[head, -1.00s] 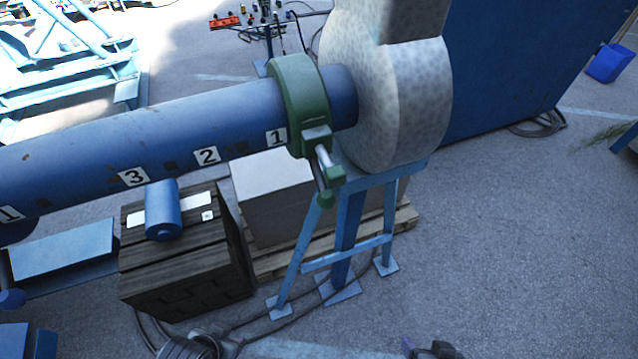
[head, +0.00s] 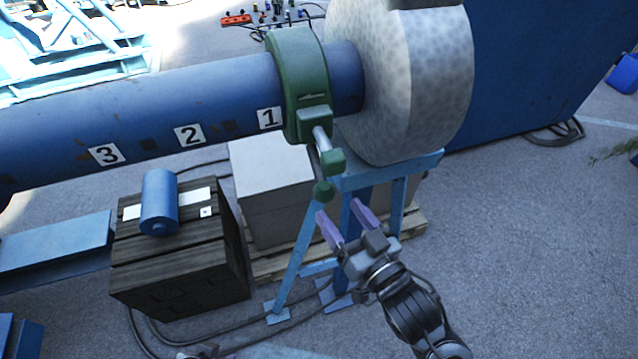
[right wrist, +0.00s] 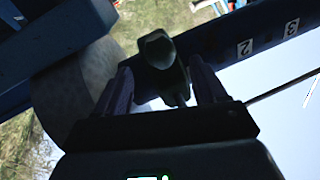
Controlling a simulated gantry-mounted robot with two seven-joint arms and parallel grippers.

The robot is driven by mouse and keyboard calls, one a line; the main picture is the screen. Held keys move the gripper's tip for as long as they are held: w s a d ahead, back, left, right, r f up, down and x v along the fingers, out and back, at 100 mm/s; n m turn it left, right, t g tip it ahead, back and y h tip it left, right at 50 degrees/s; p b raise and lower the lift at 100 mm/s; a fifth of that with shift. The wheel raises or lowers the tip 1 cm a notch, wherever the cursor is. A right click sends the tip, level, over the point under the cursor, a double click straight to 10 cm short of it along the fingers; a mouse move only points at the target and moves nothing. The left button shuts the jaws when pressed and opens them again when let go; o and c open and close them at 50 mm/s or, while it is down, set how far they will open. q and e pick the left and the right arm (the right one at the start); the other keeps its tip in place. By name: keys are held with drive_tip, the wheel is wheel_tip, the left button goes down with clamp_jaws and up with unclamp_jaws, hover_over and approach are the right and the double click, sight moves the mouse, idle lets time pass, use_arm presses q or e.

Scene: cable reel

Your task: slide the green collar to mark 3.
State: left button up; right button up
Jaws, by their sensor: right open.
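The green collar (head: 297,85) sits around the blue pipe (head: 215,92), just right of the label 1 (head: 269,118) and left of the pale speckled drum. Its handle (head: 323,150), a metal bar with green ends, hangs down toward the front. The label 3 (head: 106,154) is farther left on the pipe, past the label 2 (head: 189,135). My right gripper (head: 342,214) is open, with purple fingers pointing up just below the handle's lower end. In the right wrist view, the collar's handle (right wrist: 160,50) shows beyond and between the spread fingers.
The speckled drum (head: 438,85) closes off the pipe's right end above a blue stand (head: 352,215). A dark wooden crate (head: 180,270) bears a blue cylinder (head: 159,200). A pale box (head: 270,185) stands on a pallet behind. Cables lie on the ground.

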sight(319, 182)
drive_tip(key=p+x, duration=0.2)
drive_tip(key=x, duration=0.5)
drive_tip(key=shift+w+a+r, duration=0.1)
drive_tip(key=shift+w+a, duration=0.05)
drive_tip(key=shift+w, duration=0.15)
drive_tip(key=shift+w+a, duration=0.35)
drive_tip(key=shift+w, duration=0.15)
drive_tip(key=c, duration=1.2)
clamp_jaws()
